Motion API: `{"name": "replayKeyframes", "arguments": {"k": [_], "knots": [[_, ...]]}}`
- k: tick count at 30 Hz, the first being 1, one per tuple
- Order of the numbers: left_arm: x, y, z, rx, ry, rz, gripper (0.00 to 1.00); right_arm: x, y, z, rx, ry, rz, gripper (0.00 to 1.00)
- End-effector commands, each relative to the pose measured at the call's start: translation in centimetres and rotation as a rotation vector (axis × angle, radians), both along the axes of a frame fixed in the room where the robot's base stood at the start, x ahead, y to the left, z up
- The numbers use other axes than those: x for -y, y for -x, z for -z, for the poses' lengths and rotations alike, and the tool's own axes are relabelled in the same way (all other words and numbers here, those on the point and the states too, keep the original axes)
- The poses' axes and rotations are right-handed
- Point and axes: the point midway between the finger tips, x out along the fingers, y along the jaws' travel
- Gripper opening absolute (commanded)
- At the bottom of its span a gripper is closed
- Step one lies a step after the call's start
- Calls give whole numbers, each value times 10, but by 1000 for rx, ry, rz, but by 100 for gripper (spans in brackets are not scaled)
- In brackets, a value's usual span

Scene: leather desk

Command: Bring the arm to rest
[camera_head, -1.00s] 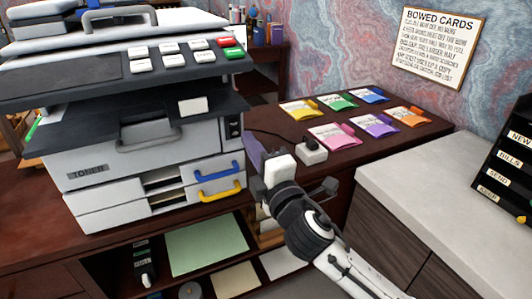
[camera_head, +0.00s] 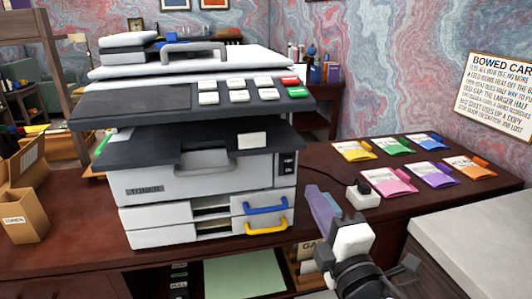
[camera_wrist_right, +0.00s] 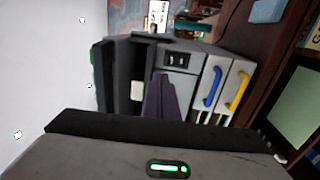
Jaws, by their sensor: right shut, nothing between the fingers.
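My right gripper (camera_head: 324,210) is shut and empty, with purplish fingers, in front of the desk to the right of the copier's drawers. In the right wrist view its closed fingers (camera_wrist_right: 163,108) point toward the copier's side. My right arm comes up from the bottom edge of the head view. The left gripper is in neither view. The grey and white copier (camera_head: 200,185) stands on the dark red-brown desk, with a blue handle (camera_head: 266,206) and a yellow handle (camera_head: 270,228) on its lower drawers.
Coloured card packets (camera_head: 433,175) lie on the desk at the right, beside a small white block with a cable (camera_head: 362,194). A pale counter (camera_head: 478,232) stands at the lower right. A cardboard holder (camera_head: 24,222) is at the left. Open shelves lie below the desk.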

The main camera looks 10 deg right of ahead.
Motion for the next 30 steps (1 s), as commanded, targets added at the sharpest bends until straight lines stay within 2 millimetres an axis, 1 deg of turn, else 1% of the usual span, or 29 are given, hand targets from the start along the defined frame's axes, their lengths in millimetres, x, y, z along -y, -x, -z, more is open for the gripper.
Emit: {"name": "replayKeyframes", "arguments": {"k": [2, 4, 5, 6, 8, 9, 11, 12, 14, 15, 17, 18, 21, 24, 27, 30], "knots": [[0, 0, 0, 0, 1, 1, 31, 0, 1, 20, -48, -44, -8, 0], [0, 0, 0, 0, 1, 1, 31, -1, 4, 51, -121, -122, -17, 0], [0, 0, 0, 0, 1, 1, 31, -1, 7, 69, -164, -169, -21, 0], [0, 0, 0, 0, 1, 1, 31, -2, 12, 95, -226, -242, -25, 0], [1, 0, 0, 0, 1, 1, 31, -3, 24, 139, -330, -370, -22, 0], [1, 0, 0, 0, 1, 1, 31, -4, 35, 168, -402, -463, -13, 0], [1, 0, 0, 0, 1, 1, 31, -6, 55, 211, -503, -605, 10, 0], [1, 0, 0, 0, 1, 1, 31, -6, 70, 237, -566, -699, 33, 0], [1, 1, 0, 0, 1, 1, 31, -7, 96, 276, -656, -842, 77, 0], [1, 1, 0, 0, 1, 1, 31, -8, 114, 299, -710, -935, 113, 0], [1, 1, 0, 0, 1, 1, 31, -9, 142, 330, -780, -1066, 171, 0], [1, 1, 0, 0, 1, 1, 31, -9, 159, 347, -817, -1145, 211, 0], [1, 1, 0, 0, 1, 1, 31, -10, 197, 379, -885, -1310, 304, 0], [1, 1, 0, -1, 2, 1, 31, -10, 222, 397, -918, -1412, 371, 0], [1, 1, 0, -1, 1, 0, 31, -10, 234, 405, -931, -1462, 405, 0], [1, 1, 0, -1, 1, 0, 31, -10, 236, 407, -934, -1474, 411, 0]]}}
